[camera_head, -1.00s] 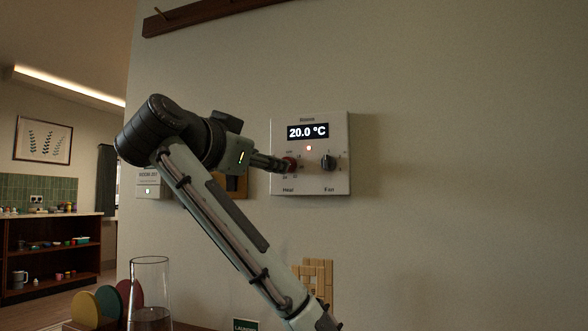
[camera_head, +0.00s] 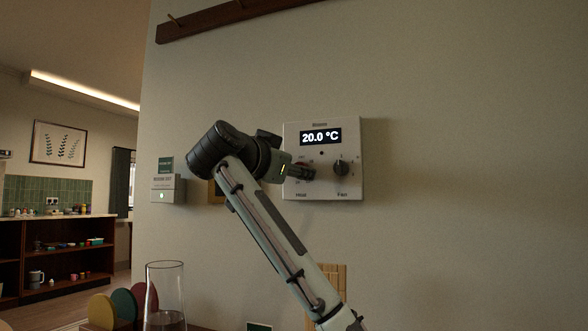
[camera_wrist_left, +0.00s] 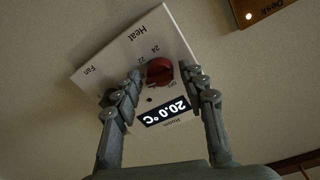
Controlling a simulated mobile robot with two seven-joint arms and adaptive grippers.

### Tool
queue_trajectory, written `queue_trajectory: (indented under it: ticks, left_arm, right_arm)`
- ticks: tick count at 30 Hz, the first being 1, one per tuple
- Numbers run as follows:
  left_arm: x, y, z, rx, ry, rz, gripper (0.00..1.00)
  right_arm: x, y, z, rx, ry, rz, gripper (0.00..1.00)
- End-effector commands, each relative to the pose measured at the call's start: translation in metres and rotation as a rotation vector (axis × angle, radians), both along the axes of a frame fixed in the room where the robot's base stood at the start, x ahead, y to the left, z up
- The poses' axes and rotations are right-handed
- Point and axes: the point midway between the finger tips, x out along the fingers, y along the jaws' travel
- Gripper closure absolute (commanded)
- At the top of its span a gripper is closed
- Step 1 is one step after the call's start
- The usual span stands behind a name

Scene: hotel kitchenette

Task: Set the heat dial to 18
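The white wall panel (camera_head: 350,186) carries a display (camera_head: 320,137) reading 20.0 °C, with a small dark indicator below it. The red heat dial (camera_wrist_left: 160,70) is at the panel's lower left, above the word Heat. In the left wrist view the panel appears turned over, and the marks 22 and 24 show beside the dial. My left gripper (camera_wrist_left: 160,72) is open, one finger on each side of the dial, with small gaps visible. In the head view the gripper (camera_head: 303,172) largely hides the dial. I cannot read the dial's setting. My right gripper is not in view.
The black fan dial (camera_head: 341,168) is close to the right of my left gripper. A small white box (camera_head: 167,190) is on the wall to the left. A tall glass (camera_head: 165,290) and coloured discs (camera_head: 123,305) stand below. The wall right of the panel is clear.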

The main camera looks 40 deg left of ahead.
Motion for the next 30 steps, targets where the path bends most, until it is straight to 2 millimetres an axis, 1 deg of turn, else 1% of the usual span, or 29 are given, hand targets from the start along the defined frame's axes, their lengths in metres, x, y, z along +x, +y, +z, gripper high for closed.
queue_trajectory:
  ticks: [1,6,9,16,20,26,27,30]
  left_arm:
    - [0.0,0.0,0.0,0.0,0.0,0.0,0.68]
    - [0.0,0.0,0.0,0.0,0.0,0.0,0.89]
    - [0.0,0.0,0.0,0.0,0.0,0.001,1.0]
    - [0.0,0.0,0.0,-0.018,-0.005,0.002,1.0]
    - [0.0,0.001,0.0,-0.062,-0.015,0.002,1.0]
    - [0.0,0.001,0.0,-0.19,-0.045,0.003,1.0]
    - [0.0,0.001,0.0,-0.222,-0.052,0.003,1.0]
    - [-0.001,0.001,0.0,-0.309,-0.073,0.002,1.0]
  right_arm:
    - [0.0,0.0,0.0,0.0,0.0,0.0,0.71]
    - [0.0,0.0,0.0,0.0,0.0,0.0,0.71]
    - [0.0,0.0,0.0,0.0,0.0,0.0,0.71]
    - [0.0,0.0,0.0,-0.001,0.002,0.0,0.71]
    - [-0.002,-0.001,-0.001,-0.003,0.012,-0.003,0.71]
    - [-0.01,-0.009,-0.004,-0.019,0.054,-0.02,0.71]
    - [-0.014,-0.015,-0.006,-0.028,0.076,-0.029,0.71]
    - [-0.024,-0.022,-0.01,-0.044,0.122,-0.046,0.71]
